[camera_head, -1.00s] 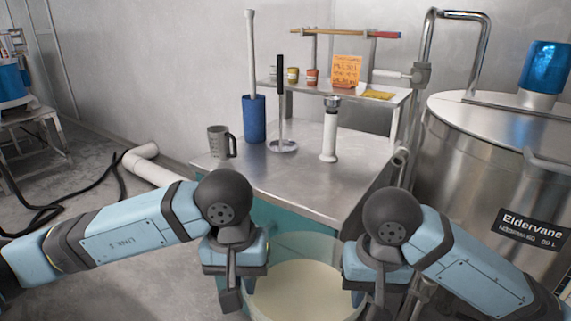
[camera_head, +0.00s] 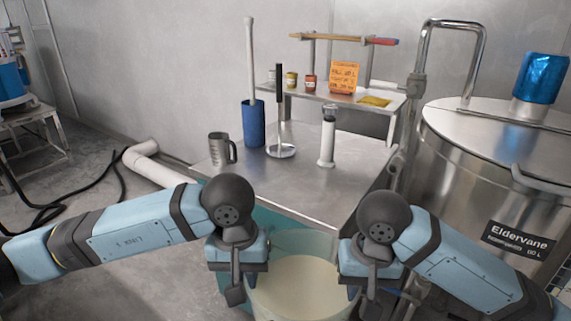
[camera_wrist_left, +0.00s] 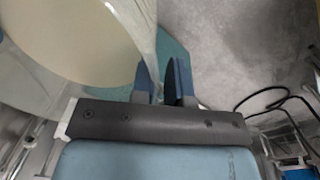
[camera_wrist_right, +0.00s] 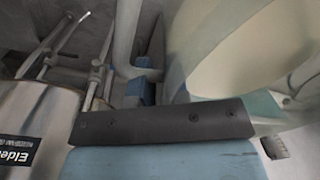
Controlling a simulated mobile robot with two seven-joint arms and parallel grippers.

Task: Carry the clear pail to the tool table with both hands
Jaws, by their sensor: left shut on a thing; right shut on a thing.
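The clear pail (camera_head: 300,246) holds a pale cream content (camera_head: 296,290) and is at the bottom middle of the head view, in front of the steel-topped tool table (camera_head: 300,190). My left gripper (camera_head: 236,290) is shut on the pail's left side; in the left wrist view its fingers (camera_wrist_left: 165,85) are at the pail's rim. My right gripper (camera_head: 366,296) is shut on the pail's right side; in the right wrist view its fingers are partly hidden beside the pail wall (camera_wrist_right: 195,55). The pail looks upright. Its bottom is out of view.
The table carries a grey measuring jug (camera_head: 221,149), a blue cylinder (camera_head: 252,124) with a white rod, a dark-handled tool (camera_head: 279,110) and a white upright tool (camera_head: 327,140). Its front top is bare. A large steel tank (camera_head: 470,165) stands close at right. A white pipe (camera_head: 150,168) lies left.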

